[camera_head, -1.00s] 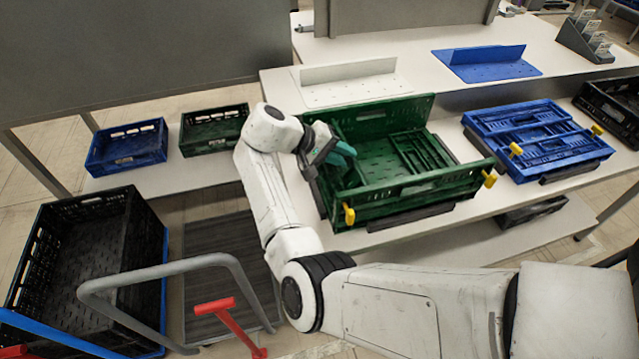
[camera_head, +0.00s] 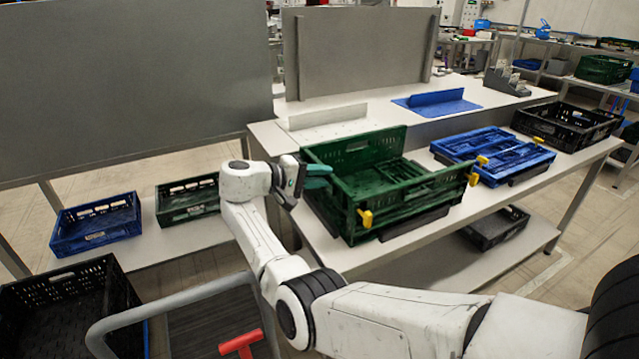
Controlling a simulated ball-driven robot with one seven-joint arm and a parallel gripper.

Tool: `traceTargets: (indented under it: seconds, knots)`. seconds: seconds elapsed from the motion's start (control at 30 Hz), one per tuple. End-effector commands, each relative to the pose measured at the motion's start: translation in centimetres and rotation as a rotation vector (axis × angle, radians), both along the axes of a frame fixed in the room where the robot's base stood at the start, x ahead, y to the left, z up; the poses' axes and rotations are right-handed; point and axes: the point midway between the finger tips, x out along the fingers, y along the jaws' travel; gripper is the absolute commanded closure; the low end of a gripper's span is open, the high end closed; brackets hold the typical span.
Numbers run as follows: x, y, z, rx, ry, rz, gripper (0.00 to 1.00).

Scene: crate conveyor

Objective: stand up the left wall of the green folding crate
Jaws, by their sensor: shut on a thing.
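The green folding crate (camera_head: 415,198) sits on the white table, with its back wall (camera_head: 355,153) and front wall upright. A flat panel lies folded inside toward its right end. The left wall (camera_head: 327,196) is at the crate's left end and looks raised, though its exact tilt is hard to tell. My gripper (camera_head: 320,176), with teal fingers, is at the upper edge of this wall, reaching in from the left. It is shut on the wall; the fingers partly hide the grasped edge.
Yellow latches (camera_head: 365,217) mark the front corners of the crate. A blue folded crate (camera_head: 492,155) and a black crate (camera_head: 567,125) stand to the right. White (camera_head: 322,118) and blue (camera_head: 437,103) angled plates lie behind. Smaller blue (camera_head: 97,222) and green (camera_head: 188,200) crates stand left.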

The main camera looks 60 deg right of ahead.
Motion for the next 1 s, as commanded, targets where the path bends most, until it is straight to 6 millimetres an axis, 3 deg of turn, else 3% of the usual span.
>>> traceTargets:
  seconds: [0.03, 0.5, 0.53, 0.6, 0.77, 1.0]
  knots:
    - [0.0, 0.0, -1.0, 0.016, 0.002, 0.004, 1.00]
    - [-0.1, 0.1, -1.4, 0.022, 0.006, 0.002, 1.00]
    - [-0.1, 0.1, -1.4, 0.022, 0.006, 0.002, 0.74]
    - [-0.2, 0.0, -1.4, 0.023, 0.006, 0.002, 0.67]
    - [-0.2, 0.0, -1.3, 0.022, 0.004, 0.001, 0.52]
    - [0.8, 1.2, -0.9, 0.019, 0.004, 0.005, 0.51]
